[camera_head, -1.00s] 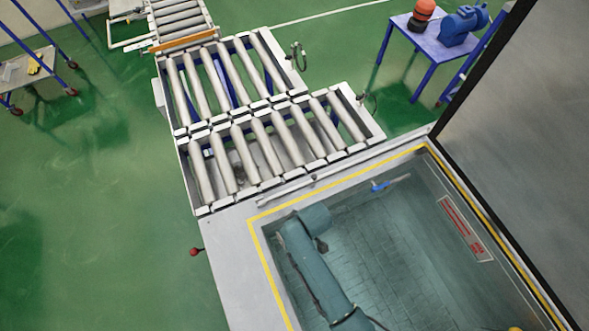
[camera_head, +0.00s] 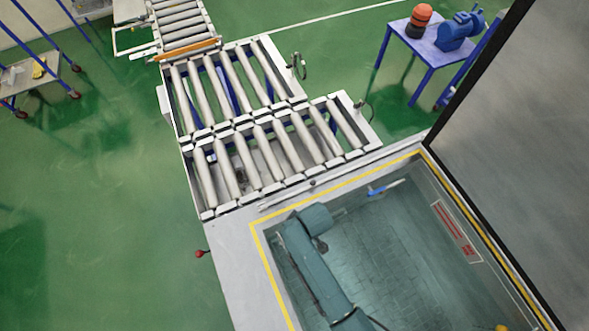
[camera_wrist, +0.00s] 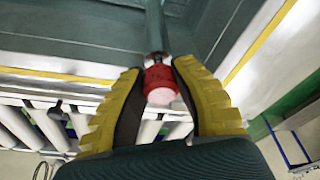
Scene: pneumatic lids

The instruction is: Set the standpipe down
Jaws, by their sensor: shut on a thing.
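In the wrist view, my gripper (camera_wrist: 161,85) has its two yellow ribbed fingers closed on the red collar (camera_wrist: 160,80) of the standpipe. A pale pink round end faces the camera, and the grey pipe (camera_wrist: 154,25) runs up the picture from the collar. The pipe's far end is out of frame, so I cannot tell whether it touches anything. In the head view I cannot make out the standpipe or the fingers with certainty. My teal arm (camera_head: 318,270) reaches across the tank opening there.
The tank (camera_head: 390,250) has a yellow-lined rim and a tiled floor. A blue-handled fitting (camera_head: 385,187) is on its far wall. A raised grey lid (camera_head: 520,140) stands at right. Roller conveyors (camera_head: 265,150) adjoin the far edge. A blue table (camera_head: 430,45) stands behind.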

